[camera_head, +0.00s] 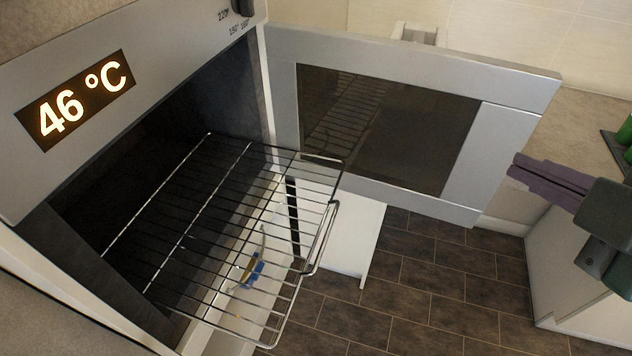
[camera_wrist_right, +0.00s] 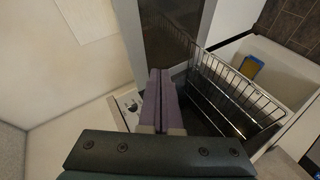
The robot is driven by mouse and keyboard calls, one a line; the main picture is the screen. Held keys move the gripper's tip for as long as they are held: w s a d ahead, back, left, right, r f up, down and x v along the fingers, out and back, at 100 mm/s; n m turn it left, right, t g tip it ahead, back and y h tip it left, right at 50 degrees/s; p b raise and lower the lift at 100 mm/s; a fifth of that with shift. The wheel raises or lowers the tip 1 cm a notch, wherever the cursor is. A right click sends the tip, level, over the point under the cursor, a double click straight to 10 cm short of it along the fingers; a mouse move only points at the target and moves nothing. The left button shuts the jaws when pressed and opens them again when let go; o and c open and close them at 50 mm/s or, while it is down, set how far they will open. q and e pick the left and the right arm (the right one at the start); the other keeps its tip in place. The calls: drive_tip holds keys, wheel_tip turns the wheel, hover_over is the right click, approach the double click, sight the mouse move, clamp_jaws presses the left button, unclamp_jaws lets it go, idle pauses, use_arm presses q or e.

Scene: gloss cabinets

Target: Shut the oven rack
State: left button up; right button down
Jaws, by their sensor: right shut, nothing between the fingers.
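The oven rack (camera_head: 225,213) is a wire grid pulled partly out of the dark oven cavity (camera_head: 165,130). Its front end sticks out past the oven's front edge. The oven door (camera_head: 518,140) is swung open to the right, with a dark glass window. My right gripper (camera_head: 515,170) is shut and empty, at the right beside the door's outer edge and apart from the rack. In the right wrist view its purple fingers (camera_wrist_right: 158,90) are together, with the rack (camera_wrist_right: 235,88) to their right. My left gripper is not in view.
A lit display (camera_head: 75,100) on the oven front reads 46 °C. Below the rack is an open white drawer or compartment (camera_head: 350,240) with a blue and yellow item (camera_head: 255,270). A counter (camera_head: 580,115) stands at right. Dark tiled floor (camera_head: 420,285) is clear between.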

drive_tip(key=w+a+f+n+t+y+b, duration=0.3)
drive_tip(key=f+n+y+b, duration=0.1)
drive_tip(key=f+n+b, duration=0.6)
drive_tip(key=n+g+y+b, duration=1)
drive_tip(key=n+y+b, duration=0.2)
drive_tip(key=n+b, duration=1.45)
approach(287, 318)
use_arm(q)
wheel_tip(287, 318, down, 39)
drive_tip(key=p, duration=0.1)
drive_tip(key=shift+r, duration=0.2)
use_arm(e)
drive_tip(key=shift+m, duration=0.55)
drive_tip(key=x, duration=0.7)
drive_tip(key=shift+d+f, duration=0.1)
